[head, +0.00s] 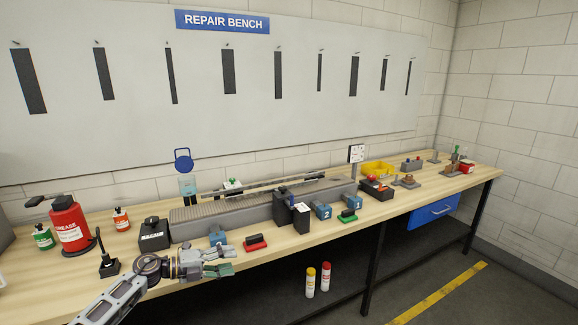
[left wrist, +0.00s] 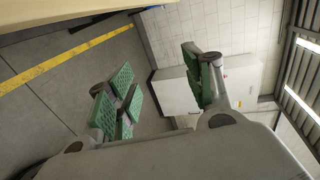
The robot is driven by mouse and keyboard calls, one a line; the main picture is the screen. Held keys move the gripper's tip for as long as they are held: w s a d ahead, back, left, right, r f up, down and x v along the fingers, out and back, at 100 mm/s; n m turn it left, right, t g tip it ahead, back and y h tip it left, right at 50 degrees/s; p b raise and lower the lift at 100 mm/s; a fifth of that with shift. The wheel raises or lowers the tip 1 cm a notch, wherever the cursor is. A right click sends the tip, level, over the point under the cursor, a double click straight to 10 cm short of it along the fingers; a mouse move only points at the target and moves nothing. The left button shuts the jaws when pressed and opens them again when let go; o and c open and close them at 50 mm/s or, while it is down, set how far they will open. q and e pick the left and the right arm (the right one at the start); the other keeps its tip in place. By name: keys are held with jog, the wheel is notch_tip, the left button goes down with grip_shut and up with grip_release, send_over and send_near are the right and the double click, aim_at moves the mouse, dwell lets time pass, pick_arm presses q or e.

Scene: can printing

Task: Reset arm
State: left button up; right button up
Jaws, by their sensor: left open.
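My left gripper (head: 230,263) is in the head view at the lower left, at the front edge of the wooden bench (head: 90,283). Its green-padded fingers point to the right and are apart. Nothing is between them. In the left wrist view the left gripper (left wrist: 165,85) shows open and empty, with floor and wall behind it. My right gripper is in neither view.
A red grease can (head: 68,224) and a black stand (head: 108,262) are left of my gripper. A blue numbered block (head: 217,236) and a red block (head: 255,242) are close behind it. A grey conveyor (head: 230,212) runs behind. Two spray cans (head: 325,277) stand below the bench.

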pick_arm(q)
jog(key=a+f+n+t+y, duration=0.3)
jog(key=f+n, duration=0.4)
jog(key=f, duration=0.4)
jog(key=a+f+n+t+y, duration=0.2)
jog(key=a+f+n+t, duration=0.3)
jog(key=f, duration=0.6)
jog(key=s+a+f+n+g+y, duration=0.2)
jog(key=s+f+n+y, duration=0.25)
jog(key=s+f, duration=0.75)
jog(key=s+a+f+n+g+y, duration=0.25)
jog(key=s+f+n, duration=0.45)
jog(key=f, duration=1)
jog(key=s+d+f+n+g, duration=0.1)
jog(key=s+f+g, duration=0.2)
jog(key=s, duration=1)
jog(key=s+d+f+n+g+y, duration=0.1)
jog(key=s+f, duration=0.6)
jog(key=s, duration=0.7)
jog(key=s+d+f+n+g+y, duration=0.1)
jog(key=s+d+f+n+g, duration=0.2)
jog(key=s, duration=1)
notch_tip(320, 180, down, 3)
jog(key=shift+s+r+g, duration=0.1)
jog(key=shift+s+g, duration=0.25)
jog(key=shift+g, duration=0.8)
jog(key=shift+c, duration=0.3)
